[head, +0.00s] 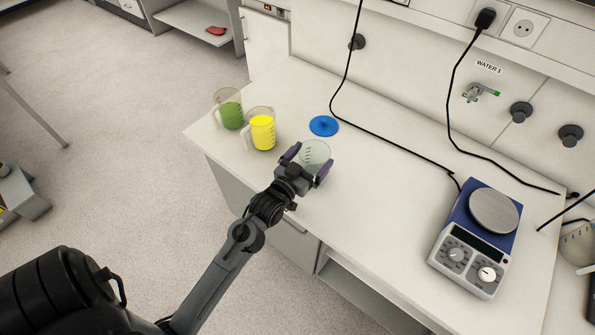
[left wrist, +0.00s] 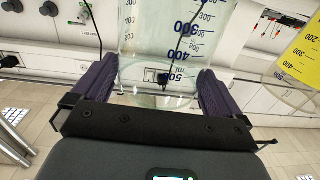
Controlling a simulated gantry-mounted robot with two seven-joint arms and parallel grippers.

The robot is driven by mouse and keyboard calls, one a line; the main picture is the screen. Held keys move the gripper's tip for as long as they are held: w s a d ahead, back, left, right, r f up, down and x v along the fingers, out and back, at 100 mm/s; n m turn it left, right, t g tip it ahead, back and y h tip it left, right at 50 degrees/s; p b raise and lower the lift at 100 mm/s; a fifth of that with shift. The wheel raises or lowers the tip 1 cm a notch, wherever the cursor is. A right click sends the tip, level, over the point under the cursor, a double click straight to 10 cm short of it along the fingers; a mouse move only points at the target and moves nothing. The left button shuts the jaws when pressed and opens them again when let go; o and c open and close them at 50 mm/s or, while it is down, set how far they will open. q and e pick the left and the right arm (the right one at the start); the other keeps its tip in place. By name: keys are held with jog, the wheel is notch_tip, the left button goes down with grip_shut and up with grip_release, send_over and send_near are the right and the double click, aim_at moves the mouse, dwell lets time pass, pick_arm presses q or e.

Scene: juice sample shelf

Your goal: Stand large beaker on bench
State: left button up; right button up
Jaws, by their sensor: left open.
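A large clear beaker (head: 315,150), empty as far as I can see, is upright at the bench (head: 375,215), near its front edge. I cannot tell whether its base rests flat, as my gripper hides the lower part. My left gripper (head: 307,163) is open, with one purple finger on each side of the beaker. In the left wrist view the beaker (left wrist: 150,45), with blue volume marks, is between the two fingers. Small gaps seem to show beside it, but contact is hard to judge. My right gripper is not in view.
A beaker of yellow liquid (head: 262,132) and a beaker of green liquid (head: 231,114) stand to the left. A blue disc (head: 323,126) lies behind the clear beaker. A black cable (head: 390,146) crosses the bench to a blue-and-white balance-like device (head: 478,238). The bench middle is mostly free.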

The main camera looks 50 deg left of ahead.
pick_arm(q)
jog(key=s+d, duration=0.2)
jog(key=s, duration=0.9)
jog(key=s+d+f+m+g+h, duration=0.2)
jog(key=s+d+f+g+h, duration=0.15)
jog(key=d+f+g, duration=0.35)
jog(key=s+d+f+m+g, duration=0.1)
jog(key=s+g, duration=0.2)
jog(key=s, duration=0.2)
jog(key=s+d+f+m+g, duration=0.1)
jog(key=s+d+f+g, duration=0.1)
jog(key=s+g, duration=0.2)
jog(key=shift+s+d, duration=0.3)
jog(key=shift+s, duration=0.75)
